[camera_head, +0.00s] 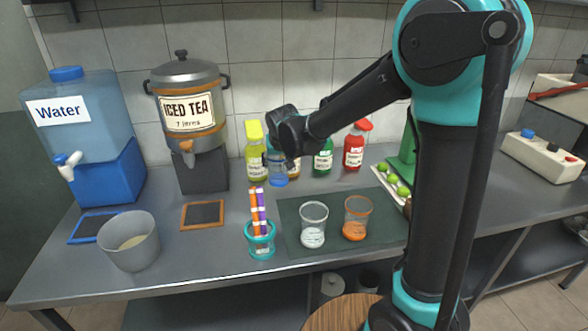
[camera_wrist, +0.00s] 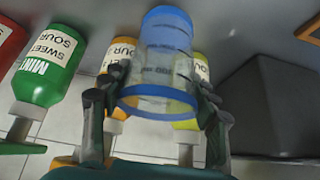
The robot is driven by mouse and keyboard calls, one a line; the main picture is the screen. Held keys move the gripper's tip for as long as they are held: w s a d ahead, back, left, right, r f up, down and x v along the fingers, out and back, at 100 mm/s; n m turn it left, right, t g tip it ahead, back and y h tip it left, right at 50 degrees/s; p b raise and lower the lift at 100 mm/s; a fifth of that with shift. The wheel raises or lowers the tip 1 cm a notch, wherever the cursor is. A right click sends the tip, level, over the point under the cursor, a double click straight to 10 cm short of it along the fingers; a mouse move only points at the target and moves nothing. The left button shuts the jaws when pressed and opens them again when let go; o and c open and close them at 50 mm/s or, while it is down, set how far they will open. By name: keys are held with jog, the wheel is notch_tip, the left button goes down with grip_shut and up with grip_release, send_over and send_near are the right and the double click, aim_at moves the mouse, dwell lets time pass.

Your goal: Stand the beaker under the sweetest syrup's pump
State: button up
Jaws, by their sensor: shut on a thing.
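My gripper (camera_head: 283,158) is shut on the beaker (camera_head: 278,177), a clear cup with blue bands. In the wrist view the beaker (camera_wrist: 165,65) sits between both fingers. It is in front of the pump bottles; whether its base touches the counter is unclear. A row of syrup bottles stands at the wall: yellow-green (camera_head: 256,168), orange (camera_head: 294,170) mostly hidden behind my gripper, green (camera_head: 323,162) and red (camera_head: 354,152). In the wrist view the green bottle (camera_wrist: 47,68) reads mint, with "sweet" and "sour" on its label. The other labels are partly covered or too small to read.
An iced tea dispenser (camera_head: 187,112) and a water dispenser (camera_head: 80,130) stand left. A grey bucket (camera_head: 130,242) is front left.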

jog(key=shift+w+d+f, duration=0.35)
jog(key=shift+d+f, duration=0.25)
jog(key=shift+d, duration=0.35)
jog(key=shift+w+d+f, duration=0.4)
jog(key=shift+d+f, duration=0.15)
jog(key=shift+d, duration=0.4)
jog(key=shift+w+d+f, duration=0.35)
jog(key=shift+d+f, duration=0.25)
jog(key=shift+d, duration=0.35)
jog(key=shift+f, duration=0.1)
jog(key=o, duration=1.1)
jog(key=shift+o, duration=0.2)
jog(key=v, duration=1.2)
jog(key=shift+d, duration=0.1)
